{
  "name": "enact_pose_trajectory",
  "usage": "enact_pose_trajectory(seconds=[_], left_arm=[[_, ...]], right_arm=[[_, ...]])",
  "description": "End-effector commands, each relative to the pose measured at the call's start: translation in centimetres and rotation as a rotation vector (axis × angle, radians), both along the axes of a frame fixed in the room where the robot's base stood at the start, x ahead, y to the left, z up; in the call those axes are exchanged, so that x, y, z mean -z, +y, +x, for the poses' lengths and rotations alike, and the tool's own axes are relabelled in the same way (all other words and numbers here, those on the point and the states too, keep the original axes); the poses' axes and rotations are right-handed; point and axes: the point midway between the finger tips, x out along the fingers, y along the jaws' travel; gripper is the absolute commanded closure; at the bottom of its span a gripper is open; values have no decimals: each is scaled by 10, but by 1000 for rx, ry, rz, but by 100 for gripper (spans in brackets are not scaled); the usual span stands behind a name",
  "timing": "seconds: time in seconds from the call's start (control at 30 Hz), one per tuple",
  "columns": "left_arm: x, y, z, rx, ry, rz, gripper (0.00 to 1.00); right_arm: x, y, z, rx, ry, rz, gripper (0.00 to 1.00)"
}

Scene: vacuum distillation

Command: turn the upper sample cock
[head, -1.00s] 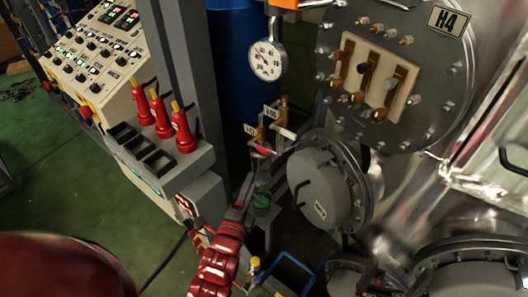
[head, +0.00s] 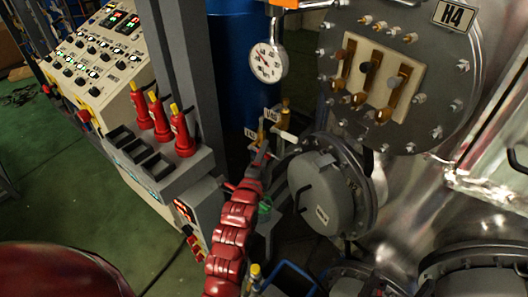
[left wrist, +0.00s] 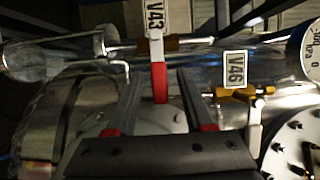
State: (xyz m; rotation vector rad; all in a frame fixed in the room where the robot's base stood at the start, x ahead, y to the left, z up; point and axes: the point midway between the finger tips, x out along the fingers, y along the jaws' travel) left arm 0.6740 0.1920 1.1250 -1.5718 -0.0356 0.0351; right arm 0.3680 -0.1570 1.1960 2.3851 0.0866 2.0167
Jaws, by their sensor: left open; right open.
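Two small brass cocks stand beside the vessel's round side cover. One carries the tag V43 (left wrist: 154,17) and has a lever with a red grip (left wrist: 159,82). The other carries the tag V46 (left wrist: 235,68) and has a white lever (left wrist: 254,130), which also shows in the head view (head: 286,136). My left gripper (left wrist: 158,76) is open, with one finger on each side of the red grip; contact cannot be told. In the head view my left gripper (head: 260,160) is just below the cocks and hides the red lever. My right gripper is not in view.
A round gauge (head: 267,62) hangs above the cocks. The grey side cover (head: 320,190) is close on the right, below the H4 flange (head: 400,120). Green floor (head: 60,200) is open further left.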

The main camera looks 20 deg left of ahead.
Motion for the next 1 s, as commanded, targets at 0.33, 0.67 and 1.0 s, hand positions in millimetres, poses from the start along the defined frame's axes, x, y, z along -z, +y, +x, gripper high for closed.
enact_pose_trajectory(seconds=[0.33, 0.67, 1.0], left_arm=[[1, 0, 1, 0, 0, 1, 60], [1, 0, 1, 0, 0, 1, 100], [1, 0, 1, 0, 0, 1, 100]], right_arm=[[0, 0, 0, 0, 0, 0, 0], [0, 0, 0, 0, 0, 0, 0], [0, 0, 0, 0, 0, 0, 0]])
